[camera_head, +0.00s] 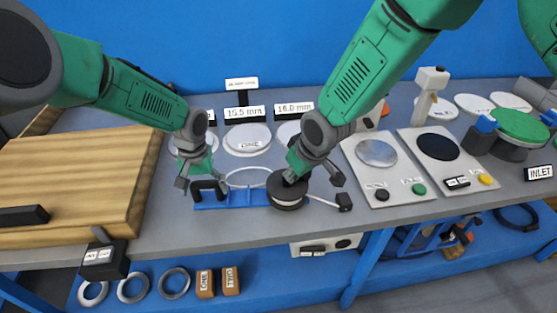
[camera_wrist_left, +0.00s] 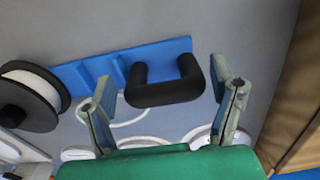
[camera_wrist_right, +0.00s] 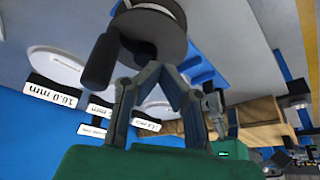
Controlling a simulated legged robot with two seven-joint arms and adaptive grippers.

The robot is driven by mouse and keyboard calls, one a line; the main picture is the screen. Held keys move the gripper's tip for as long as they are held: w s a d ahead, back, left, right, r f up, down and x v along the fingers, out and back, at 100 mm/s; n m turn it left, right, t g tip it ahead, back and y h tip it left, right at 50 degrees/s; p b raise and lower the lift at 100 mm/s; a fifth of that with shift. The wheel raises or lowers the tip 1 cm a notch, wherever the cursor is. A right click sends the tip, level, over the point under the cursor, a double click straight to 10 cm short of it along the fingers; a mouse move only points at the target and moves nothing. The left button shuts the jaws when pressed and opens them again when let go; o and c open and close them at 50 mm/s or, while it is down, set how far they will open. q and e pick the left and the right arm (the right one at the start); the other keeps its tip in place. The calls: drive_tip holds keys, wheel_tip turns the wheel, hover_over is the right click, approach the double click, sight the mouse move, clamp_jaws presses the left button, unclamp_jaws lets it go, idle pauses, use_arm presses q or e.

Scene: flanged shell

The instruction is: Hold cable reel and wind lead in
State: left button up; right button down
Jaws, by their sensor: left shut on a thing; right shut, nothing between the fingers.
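The cable reel (camera_head: 288,192) is a black spool with pale winding, mounted on a blue base (camera_head: 238,197) with a black handle (camera_head: 208,187). The reel also shows in the left wrist view (camera_wrist_left: 30,95). My left gripper (camera_head: 202,183) has its fingers on either side of the black handle and is shut on it, as seen in the left wrist view (camera_wrist_left: 165,95). My right gripper (camera_wrist_right: 160,75) is shut and empty, its tips close to the reel's face and beside the black crank knob (camera_wrist_right: 98,62). The thin lead runs right to a black plug (camera_head: 344,202).
A wooden board (camera_head: 75,185) lies left of the base. White plates with size labels (camera_head: 245,112) stand behind. Two panels with round discs (camera_head: 377,152) and a green-topped round fixture (camera_head: 522,125) are to the right. The bench's front edge runs just below the reel.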

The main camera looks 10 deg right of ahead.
drive_tip(key=shift+a, duration=0.1)
wheel_tip(320, 180, up, 9)
idle(1.0)
idle(0.3)
drive_tip(key=w+d+r+g+h, duration=0.1)
drive_tip(key=w+d+r+g, duration=0.2)
drive_tip(key=w, duration=0.5)
drive_tip(key=shift+t, duration=0.5)
drive_tip(key=shift+s+d+f, duration=0.1)
drive_tip(key=shift+f, duration=1.3)
drive_tip(key=shift+s+d+f, duration=0.1)
drive_tip(key=shift+f, duration=1.3)
drive_tip(key=shift+s+d+x, duration=0.1)
drive_tip(key=shift+s+x, duration=0.1)
drive_tip(key=shift+x, duration=0.8)
drive_tip(key=shift+s+d+x, duration=0.1)
drive_tip(key=shift+s+x, duration=0.05)
drive_tip(key=shift+x, duration=0.85)
drive_tip(key=shift+s+d+x, duration=0.1)
drive_tip(key=shift+s+x, duration=0.1)
drive_tip(key=shift+x, duration=0.85)
drive_tip(key=shift+f, duration=0.1)
